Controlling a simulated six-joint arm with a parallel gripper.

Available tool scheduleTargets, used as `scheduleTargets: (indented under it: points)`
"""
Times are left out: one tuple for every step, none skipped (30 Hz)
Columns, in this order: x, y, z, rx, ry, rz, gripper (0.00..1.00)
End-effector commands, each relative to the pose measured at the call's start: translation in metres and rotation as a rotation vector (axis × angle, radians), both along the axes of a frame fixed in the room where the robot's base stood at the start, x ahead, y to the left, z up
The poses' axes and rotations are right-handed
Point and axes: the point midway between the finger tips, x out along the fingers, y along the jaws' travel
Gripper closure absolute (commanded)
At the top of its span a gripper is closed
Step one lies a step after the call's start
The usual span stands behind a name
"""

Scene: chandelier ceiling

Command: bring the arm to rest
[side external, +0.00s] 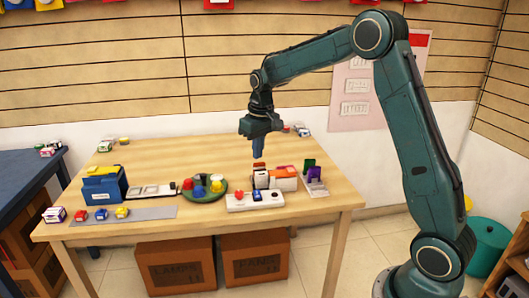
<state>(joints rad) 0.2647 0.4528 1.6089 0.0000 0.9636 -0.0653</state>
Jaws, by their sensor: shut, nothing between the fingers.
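My gripper (258,150) hangs pointing down above the wooden table (200,155), with its fingers together and nothing seen between them. It is above a small cluster of white and orange box-like items (284,181) and appears apart from them, though the depth is hard to judge. My arm arches in from the right side of the picture.
A green round tray (207,196) with several coloured pieces, a white block (240,203) with small coloured pieces, a blue box (104,186), a grey strip (140,213) with toy cars and a purple-and-green item (314,175) stand on the table. The table's back middle is clear.

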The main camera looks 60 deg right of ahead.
Motion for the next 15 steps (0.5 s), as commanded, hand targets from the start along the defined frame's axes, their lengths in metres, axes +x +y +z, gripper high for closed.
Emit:
scheduleTargets:
  points:
    - [-0.008, 0.007, 0.012, -0.004, -0.014, 0.007, 1.00]
    - [-0.012, 0.010, 0.018, -0.005, -0.021, 0.010, 1.00]
    - [-0.019, 0.015, 0.025, -0.007, -0.030, 0.015, 1.00]
    - [-0.023, 0.019, 0.030, -0.009, -0.037, 0.019, 1.00]
    - [-0.028, 0.023, 0.036, -0.010, -0.045, 0.023, 1.00]
    - [-0.035, 0.027, 0.042, -0.012, -0.052, 0.028, 1.00]
    - [-0.040, 0.031, 0.047, -0.014, -0.059, 0.031, 1.00]
    - [-0.045, 0.034, 0.052, -0.014, -0.066, 0.036, 1.00]
    - [-0.052, 0.039, 0.058, -0.016, -0.076, 0.041, 1.00]
    - [-0.058, 0.042, 0.062, -0.018, -0.084, 0.045, 1.00]
    - [-0.063, 0.046, 0.066, -0.019, -0.090, 0.049, 1.00]
    - [-0.071, 0.050, 0.071, -0.020, -0.100, 0.054, 1.00]
    - [-0.076, 0.053, 0.075, -0.021, -0.107, 0.057, 1.00]
    - [-0.082, 0.056, 0.079, -0.023, -0.114, 0.061, 1.00]
    - [-0.090, 0.060, 0.083, -0.024, -0.123, 0.067, 1.00]
